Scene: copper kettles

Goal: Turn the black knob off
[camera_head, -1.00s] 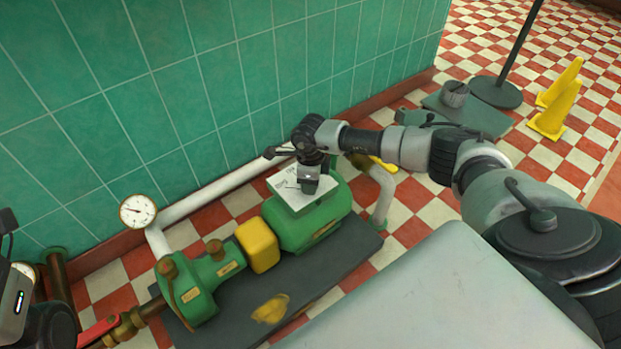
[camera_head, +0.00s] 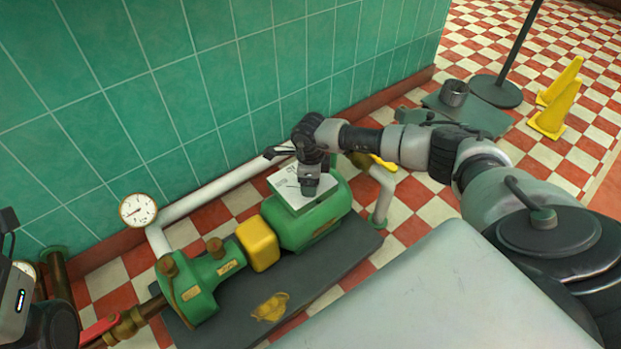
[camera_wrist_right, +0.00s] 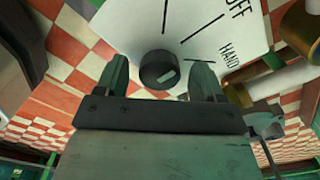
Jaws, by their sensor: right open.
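The black knob (camera_wrist_right: 158,66) sits on a white panel (camera_wrist_right: 205,30) marked with lines and the words OFF and HAND. A short pale mark on the knob slants towards the HAND side in the right wrist view. In the head view the panel (camera_head: 283,192) is on top of the green pump motor (camera_head: 318,221), and my gripper hides the knob. My right gripper (camera_wrist_right: 159,78) is open, with one finger on either side of the knob in the picture. I cannot tell whether the fingers touch it. Only part of my left arm shows at the left edge.
A white pipe (camera_head: 215,190) and a pressure gauge (camera_head: 138,210) run along the green tiled wall.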

